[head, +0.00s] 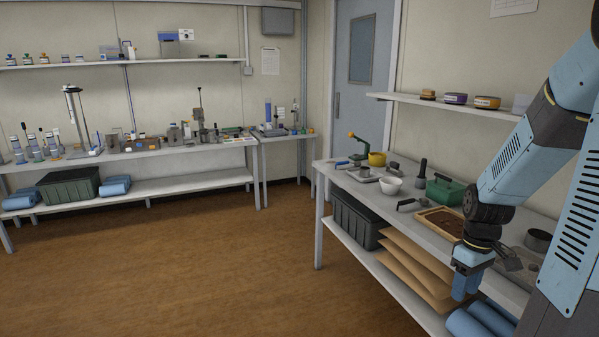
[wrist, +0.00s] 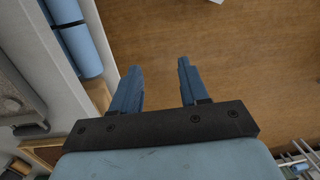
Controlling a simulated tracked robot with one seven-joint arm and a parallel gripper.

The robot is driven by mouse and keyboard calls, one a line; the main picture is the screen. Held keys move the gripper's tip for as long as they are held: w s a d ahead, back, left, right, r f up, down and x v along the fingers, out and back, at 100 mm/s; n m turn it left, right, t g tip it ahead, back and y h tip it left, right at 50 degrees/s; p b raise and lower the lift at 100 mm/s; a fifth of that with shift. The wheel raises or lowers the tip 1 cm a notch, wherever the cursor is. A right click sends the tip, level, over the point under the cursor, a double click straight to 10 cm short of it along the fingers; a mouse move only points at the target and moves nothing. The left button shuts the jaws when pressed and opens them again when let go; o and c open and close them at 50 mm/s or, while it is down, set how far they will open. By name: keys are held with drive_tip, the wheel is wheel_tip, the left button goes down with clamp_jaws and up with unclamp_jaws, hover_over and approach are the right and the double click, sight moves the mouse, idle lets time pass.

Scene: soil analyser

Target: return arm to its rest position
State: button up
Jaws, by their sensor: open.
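My gripper (head: 466,284) hangs pointing down at the end of my blue arm, at the right of the head view. It is in front of the right bench (head: 345,181), near its front edge. In the wrist view my gripper (wrist: 158,80) shows two blue fingers apart, with only brown floor (wrist: 235,65) between and beyond them. Nothing is held. My arm hides part of the right bench and the wall behind it.
The right bench holds a soil tray (head: 436,216), a white bowl (head: 390,186) and a green carrier (head: 445,190). Blue rolls (head: 478,322) and brown sacks (head: 408,262) lie on its lower shelf. The floor at centre is clear. A long bench (head: 200,148) stands at the back.

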drive_tip(key=s+a+r+m+t, duration=0.1)
drive_tip(key=s+a+r+t, duration=0.1)
drive_tip(key=a+r, duration=0.3)
drive_tip(key=s+a+r+m+t, duration=0.2)
drive_tip(key=s+a+r, duration=0.3)
drive_tip(key=r, duration=0.5)
drive_tip(key=s+a+r+m+t, duration=0.2)
drive_tip(key=s+a+r, duration=0.2)
drive_tip(key=r, duration=0.3)
drive_tip(key=shift+s+a+r+t, duration=0.15)
drive_tip(key=shift+a+r+t, duration=0.15)
drive_tip(key=shift+a, duration=0.35)
